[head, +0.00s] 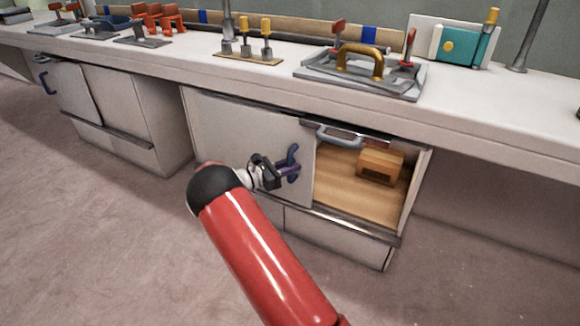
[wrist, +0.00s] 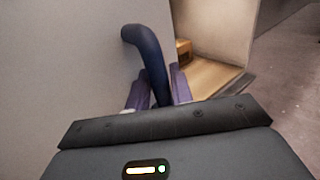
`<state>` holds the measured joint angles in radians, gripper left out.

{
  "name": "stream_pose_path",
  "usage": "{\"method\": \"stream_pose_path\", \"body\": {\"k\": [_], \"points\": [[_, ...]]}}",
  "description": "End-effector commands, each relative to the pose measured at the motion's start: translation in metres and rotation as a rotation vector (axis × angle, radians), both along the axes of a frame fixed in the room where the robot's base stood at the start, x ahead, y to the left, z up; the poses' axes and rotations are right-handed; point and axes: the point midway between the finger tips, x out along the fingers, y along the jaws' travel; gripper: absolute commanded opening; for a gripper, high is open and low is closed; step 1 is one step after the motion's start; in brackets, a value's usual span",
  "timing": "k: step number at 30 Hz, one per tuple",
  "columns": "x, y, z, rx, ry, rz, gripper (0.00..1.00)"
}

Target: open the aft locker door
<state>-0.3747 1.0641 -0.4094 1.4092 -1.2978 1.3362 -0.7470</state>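A pale locker door (head: 235,125) under the counter carries a dark blue bar handle (head: 292,162) near its right edge. To the right of the door, the locker stands open and shows a wooden floor (head: 345,188). My gripper (head: 285,170) is at this handle. In the wrist view, the two purple fingers of my gripper (wrist: 160,90) lie on either side of the blue handle (wrist: 145,45), close against its lower part. The handle's lower end is hidden behind my gripper body. The frames do not label which locker is aft.
A brown box (head: 380,166) sits inside the open locker, below a grey handle (head: 340,138). Another cabinet (head: 115,105) with a blue handle (head: 43,76) stands at the left. The counter (head: 200,62) above holds tools and fittings. The floor (head: 90,230) in front is clear.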

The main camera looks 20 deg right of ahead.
Motion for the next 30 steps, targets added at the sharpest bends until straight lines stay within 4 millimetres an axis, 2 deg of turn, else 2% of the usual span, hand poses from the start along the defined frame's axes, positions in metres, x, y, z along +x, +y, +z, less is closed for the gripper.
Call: {"method": "stream_pose_path", "body": {"k": [10,21,25,30], "points": [[0.000,0.004,0.000,0.001,0.000,0.001,0.25],[-0.007,0.062,0.000,0.001,0.000,0.003,0.25],[-0.008,0.075,0.000,0.001,0.000,0.002,0.25],[-0.009,0.078,0.000,0.001,0.000,0.000,0.25]]}}
